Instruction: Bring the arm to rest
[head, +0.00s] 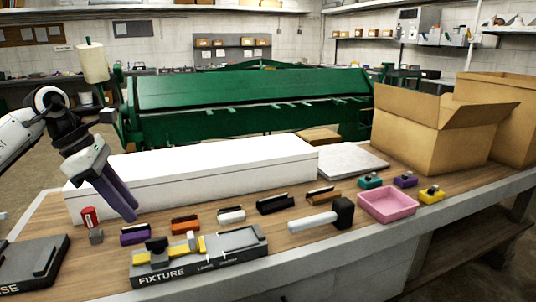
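My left arm comes in from the left, and its gripper (133,213) points down and to the right with dark purple fingers. It hangs over the left part of the workbench (330,246), in front of the long white box. The two fingers overlap in this view, so I cannot tell how far apart they are. No object shows clearly between them. My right gripper is out of view.
Near the gripper are a red-topped piece (90,217) and a purple block (135,234). A fixture (200,258), a mallet (342,212), a pink tray (387,204) and several small blocks spread rightward. Behind are the long white box (200,172) and cardboard boxes (436,130).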

